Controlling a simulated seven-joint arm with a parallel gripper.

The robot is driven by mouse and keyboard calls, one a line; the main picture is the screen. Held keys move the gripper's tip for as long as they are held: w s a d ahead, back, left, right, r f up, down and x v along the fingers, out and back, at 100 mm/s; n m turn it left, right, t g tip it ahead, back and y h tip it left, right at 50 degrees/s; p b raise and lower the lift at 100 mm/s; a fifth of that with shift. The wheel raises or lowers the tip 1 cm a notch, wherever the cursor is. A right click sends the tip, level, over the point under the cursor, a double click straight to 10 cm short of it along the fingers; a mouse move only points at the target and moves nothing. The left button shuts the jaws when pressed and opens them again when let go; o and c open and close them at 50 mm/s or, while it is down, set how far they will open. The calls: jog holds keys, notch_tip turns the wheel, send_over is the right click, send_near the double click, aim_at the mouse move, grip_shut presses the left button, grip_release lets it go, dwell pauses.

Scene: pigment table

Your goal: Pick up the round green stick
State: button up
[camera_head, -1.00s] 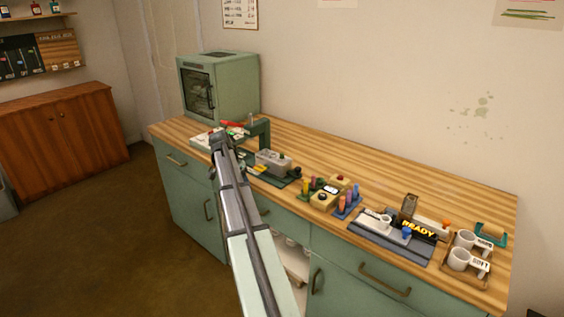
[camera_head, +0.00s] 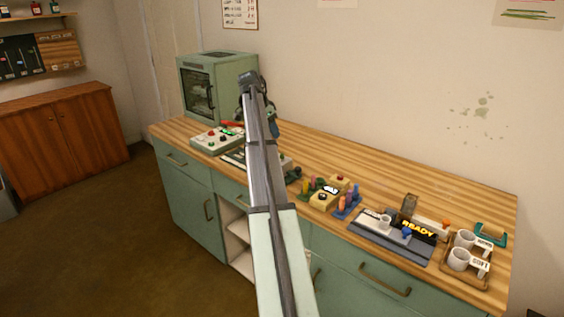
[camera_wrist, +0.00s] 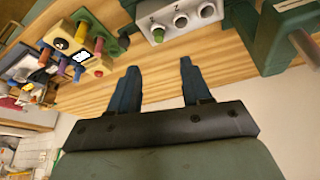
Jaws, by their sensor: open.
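A second green round end (camera_wrist: 158,35) shows in one hole of a grey block (camera_wrist: 185,24), above my fingers in that view. I cannot tell for sure which is the round green stick. My gripper (camera_wrist: 160,66) is open, with two blue fingers apart and nothing between them. It is over the wooden counter, short of the grey block in the picture. In the head view, my arm hides much of the block and the gripper.
A yellow block (camera_head: 323,199) and a blue rack of sticks (camera_head: 347,205) stand near the green holder. A dark green stand (camera_wrist: 245,35) is beside the grey block. A green oven (camera_head: 220,85) and control panel (camera_head: 216,139) are at left. Bare counter lies behind (camera_head: 370,178).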

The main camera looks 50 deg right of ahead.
aim_at(282, 154)
jog(key=x, duration=1.1)
jog(key=shift+s+a+f, duration=0.1)
jog(key=shift+f, duration=0.05)
grip_shut()
